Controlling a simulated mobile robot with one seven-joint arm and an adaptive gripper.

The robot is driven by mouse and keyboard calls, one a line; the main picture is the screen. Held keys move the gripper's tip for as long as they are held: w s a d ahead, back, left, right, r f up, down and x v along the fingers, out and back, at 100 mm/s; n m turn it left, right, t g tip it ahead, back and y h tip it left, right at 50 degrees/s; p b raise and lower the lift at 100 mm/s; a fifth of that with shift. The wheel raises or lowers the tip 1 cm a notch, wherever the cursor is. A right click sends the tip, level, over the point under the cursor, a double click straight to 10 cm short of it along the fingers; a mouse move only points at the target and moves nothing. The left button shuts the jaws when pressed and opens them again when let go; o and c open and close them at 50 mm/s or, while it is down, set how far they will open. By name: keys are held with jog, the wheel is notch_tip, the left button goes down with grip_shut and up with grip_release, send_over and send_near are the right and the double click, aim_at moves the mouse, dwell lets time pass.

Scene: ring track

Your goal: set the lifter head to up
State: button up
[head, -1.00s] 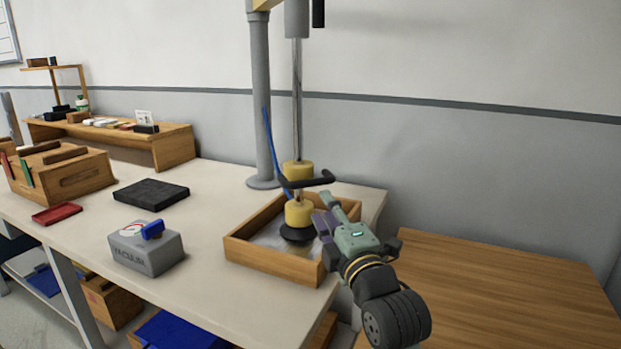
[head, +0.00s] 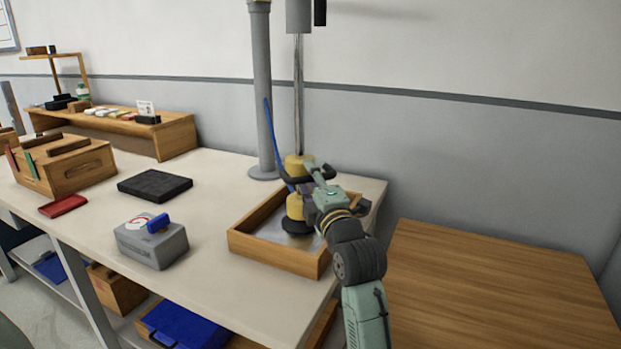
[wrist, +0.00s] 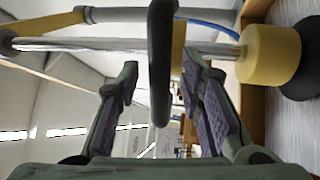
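The lifter head hangs low on a steel rod (head: 298,110). Its yellow body (head: 295,207) ends in a black suction pad (head: 297,227) down in the wooden tray. A black handle bar (head: 293,181) crosses above the yellow body. My gripper (head: 318,175) is at the right side of this handle. In the wrist view, my open gripper (wrist: 163,95) has one finger on each side of the black handle (wrist: 162,60), with clear gaps. The yellow body (wrist: 270,55) and pad (wrist: 304,58) show at right. Whether the pad touches the tray floor is hard to tell.
The wooden tray (head: 276,257) stands at the table's right end. A grey post (head: 262,95) rises behind it, and a blue hose (head: 272,140) runs down to the head. A grey vacuum box (head: 150,245) with a blue knob is at left. A wooden table (head: 490,290) is at right.

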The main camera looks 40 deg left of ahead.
grip_shut()
dwell(0.7)
